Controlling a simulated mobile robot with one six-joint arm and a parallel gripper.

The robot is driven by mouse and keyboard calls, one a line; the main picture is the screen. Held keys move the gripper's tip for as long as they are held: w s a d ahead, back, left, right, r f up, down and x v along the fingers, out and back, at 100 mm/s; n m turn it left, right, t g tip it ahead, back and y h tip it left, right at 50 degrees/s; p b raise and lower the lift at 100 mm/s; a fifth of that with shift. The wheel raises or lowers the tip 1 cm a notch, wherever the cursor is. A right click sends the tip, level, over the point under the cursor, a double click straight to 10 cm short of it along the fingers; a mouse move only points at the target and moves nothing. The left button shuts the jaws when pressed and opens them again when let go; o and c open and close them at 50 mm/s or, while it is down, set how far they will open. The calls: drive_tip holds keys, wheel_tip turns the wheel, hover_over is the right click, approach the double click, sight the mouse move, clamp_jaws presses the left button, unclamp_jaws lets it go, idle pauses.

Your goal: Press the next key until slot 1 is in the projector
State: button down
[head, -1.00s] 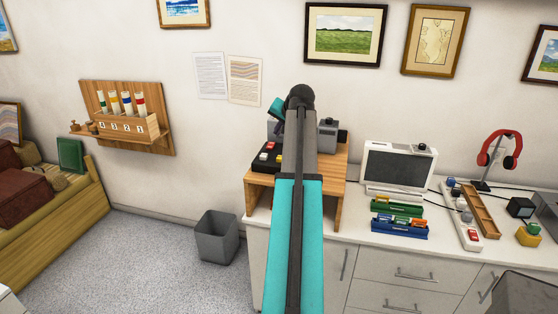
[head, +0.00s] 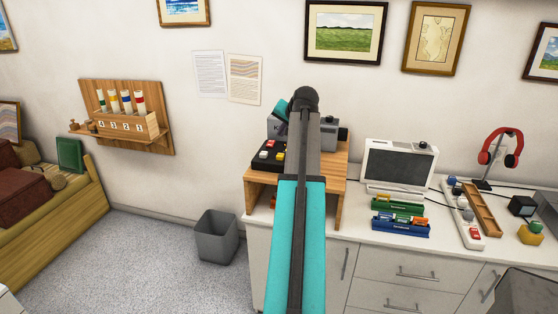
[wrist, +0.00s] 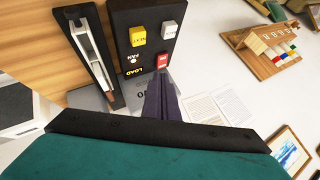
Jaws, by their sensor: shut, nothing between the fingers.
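The black key box (head: 266,163) sits on the wooden stand (head: 325,172). In the wrist view the key box (wrist: 122,20) carries a yellow key (wrist: 138,36) that seems marked NEXT, a pale key (wrist: 169,30) and a red key (wrist: 162,62), with FAN and LOAD labels. My gripper (wrist: 163,84) is shut and empty. Its dark fingertips appear close to the red key; I cannot tell whether they touch it. In the head view the grey projector (head: 328,132) stands behind my arm, which hides part of it. I cannot read which slot is in it.
A monitor (head: 400,163), green and blue trays (head: 400,230) and a headphone stand (head: 488,170) are to the right on the white counter. A wall rack with numbered tubes (head: 127,125) hangs at left. A grey bin (head: 216,236) stands on the floor.

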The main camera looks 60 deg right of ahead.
sight(282, 156)
drive_tip(key=shift+f+b, duration=1.35)
drive_tip(key=shift+f, duration=1.75)
drive_tip(key=shift+w+f, duration=0.1)
drive_tip(key=shift+f, duration=0.1)
drive_tip(key=shift+w+f, duration=0.1)
drive_tip(key=shift+f, duration=0.15)
drive_tip(key=shift+f+b, duration=0.3)
drive_tip(key=shift+f, duration=0.6)
idle(1.3)
drive_tip(key=shift+r, duration=0.15)
drive_tip(key=shift+r+p, duration=0.8)
drive_tip(key=shift+r, duration=0.35)
